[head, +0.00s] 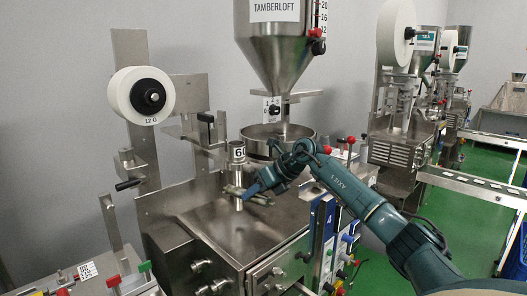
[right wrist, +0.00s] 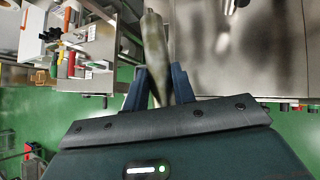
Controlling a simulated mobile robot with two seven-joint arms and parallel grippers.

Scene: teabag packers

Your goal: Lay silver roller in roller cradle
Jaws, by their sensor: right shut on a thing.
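My right gripper (head: 262,187) is shut on the silver roller (head: 235,191), a short metal cylinder held above the machine's steel top. In the right wrist view the roller (right wrist: 155,45) sticks out beyond the two dark fingers (right wrist: 158,84), with its lower end between them. I cannot tell for sure which fitting is the roller cradle. My left gripper is not in view.
The steel machine top (head: 225,235) is bare in front of the roller. A large hopper (head: 278,45) stands over a round pan (head: 270,140) behind. A white reel (head: 125,98) is at the left. Black-handled brackets stand at the back left. Colored levers line the machine's right side.

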